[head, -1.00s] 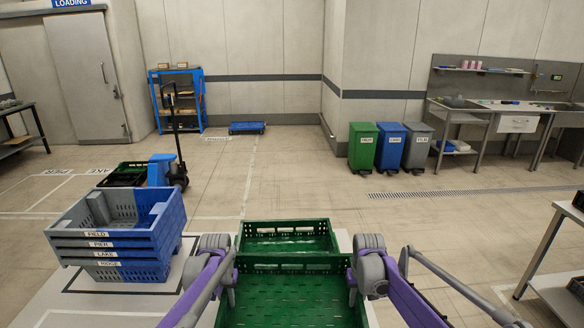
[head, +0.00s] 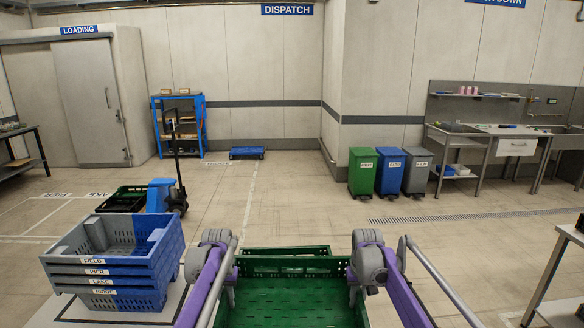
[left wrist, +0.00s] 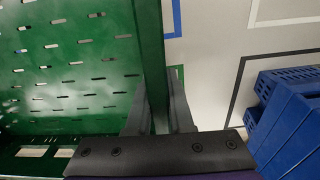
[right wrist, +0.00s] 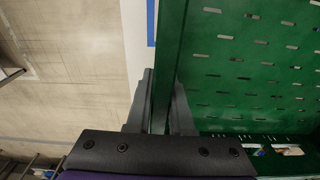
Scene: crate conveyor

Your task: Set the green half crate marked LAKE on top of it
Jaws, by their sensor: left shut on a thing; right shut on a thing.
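A green crate (head: 280,312) with a slotted floor is held between my two grippers in the head view. My left gripper (head: 232,297) is shut on its left wall, also seen in the left wrist view (left wrist: 160,112). My right gripper (head: 353,295) is shut on its right wall, also seen in the right wrist view (right wrist: 160,112). The crate looks level. No marking shows on it from here. Just beyond it, the far rim of another green crate (head: 288,250) shows; the held crate hides most of that one.
A stack of grey and blue crates (head: 112,270), labelled FIELD, PIER, LAKE and RIDGE, stands close on the left. A table (head: 562,265) stands at right. The floor ahead is clear.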

